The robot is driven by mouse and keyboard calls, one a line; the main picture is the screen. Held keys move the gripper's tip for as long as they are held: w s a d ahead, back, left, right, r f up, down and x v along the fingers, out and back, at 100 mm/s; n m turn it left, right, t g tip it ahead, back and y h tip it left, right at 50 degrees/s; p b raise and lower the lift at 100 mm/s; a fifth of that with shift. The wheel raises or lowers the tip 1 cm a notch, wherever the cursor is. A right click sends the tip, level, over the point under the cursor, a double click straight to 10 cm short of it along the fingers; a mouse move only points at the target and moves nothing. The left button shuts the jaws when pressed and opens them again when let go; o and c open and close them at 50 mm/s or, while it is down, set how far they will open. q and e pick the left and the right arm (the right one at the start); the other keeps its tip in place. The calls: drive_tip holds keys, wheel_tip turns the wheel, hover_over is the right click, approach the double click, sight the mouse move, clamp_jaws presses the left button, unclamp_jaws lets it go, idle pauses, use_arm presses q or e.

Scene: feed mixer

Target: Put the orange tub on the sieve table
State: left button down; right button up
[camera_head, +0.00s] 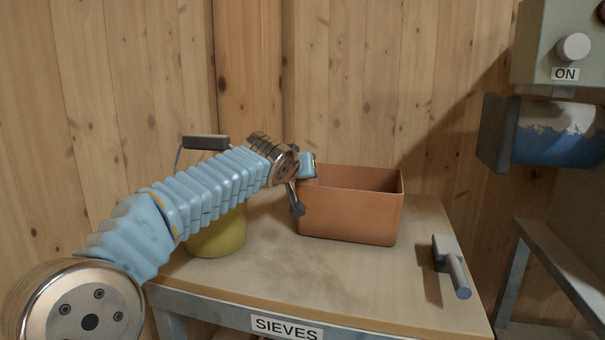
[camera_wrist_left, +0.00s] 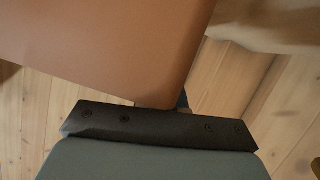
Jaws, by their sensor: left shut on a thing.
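The orange tub (camera_head: 350,216) is upright at the back middle of the sieve table (camera_head: 300,290), which bears a SIEVES label. I cannot tell whether its base touches the tabletop or hangs just above it. My left gripper (camera_head: 302,184) is shut on the tub's left wall near the rim. In the left wrist view the tub's orange wall (camera_wrist_left: 110,45) fills the upper left, beyond a dark gripper part. The far side of the grip is hidden. My right gripper is not in view.
A yellow bucket (camera_head: 218,238) with a raised handle (camera_head: 205,142) stands behind my left arm. A grey tool with a blue-ended handle (camera_head: 450,264) lies at the table's right. A machine with an ON box (camera_head: 560,45) is at right. The front middle tabletop is clear.

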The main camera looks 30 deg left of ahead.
use_arm(q)
drive_tip(key=c, duration=1.3)
unclamp_jaws()
drive_tip(key=shift+o, duration=0.2)
drive_tip(key=b+v, duration=0.1)
drive_tip(key=v, duration=1.1)
drive_tip(key=shift+r, duration=0.15)
